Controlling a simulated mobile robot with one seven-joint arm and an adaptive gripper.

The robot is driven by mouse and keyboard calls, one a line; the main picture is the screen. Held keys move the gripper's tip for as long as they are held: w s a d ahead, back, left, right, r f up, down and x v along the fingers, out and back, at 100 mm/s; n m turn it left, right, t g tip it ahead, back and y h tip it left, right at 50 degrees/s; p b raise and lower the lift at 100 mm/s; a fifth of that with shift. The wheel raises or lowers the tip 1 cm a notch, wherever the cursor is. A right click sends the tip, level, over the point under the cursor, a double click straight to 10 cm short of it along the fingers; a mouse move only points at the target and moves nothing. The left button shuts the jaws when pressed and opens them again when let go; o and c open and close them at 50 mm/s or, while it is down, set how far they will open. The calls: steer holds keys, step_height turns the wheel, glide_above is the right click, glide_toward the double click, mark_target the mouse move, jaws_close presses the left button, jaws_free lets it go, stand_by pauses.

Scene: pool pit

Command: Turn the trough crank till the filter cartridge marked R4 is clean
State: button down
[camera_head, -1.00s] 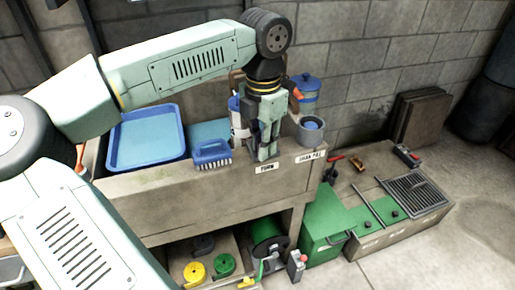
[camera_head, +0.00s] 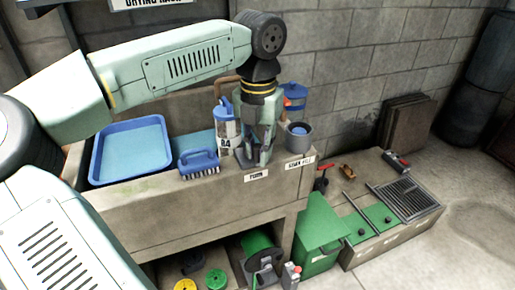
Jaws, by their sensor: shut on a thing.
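The filter cartridge marked R4 (camera_head: 227,130) stands upright at the trough's right end, with a blue cap and a whitish body; its dark label faces me. It is just left of my gripper. My gripper (camera_head: 256,158) points down at the front rim, above the TURN label (camera_head: 256,176). Its fingers are shut on what appears to be the trough crank, which they almost wholly hide. I cannot tell the crank's angle, nor how clean the cartridge is. The concrete trough (camera_head: 180,215) runs along the wall.
A blue tray (camera_head: 131,150) and a blue brush (camera_head: 199,164) lie left of the cartridge. A grey cup (camera_head: 298,138) and a blue canister (camera_head: 293,97) stand to the right. Green boxes and a grate (camera_head: 406,198) sit lower right. Hose reels are below the trough.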

mark_target(258, 144)
steer(key=c, duration=1.4)
jaws_free()
steer(key=shift+c, duration=0.2)
step_height(258, 144, up, 12)
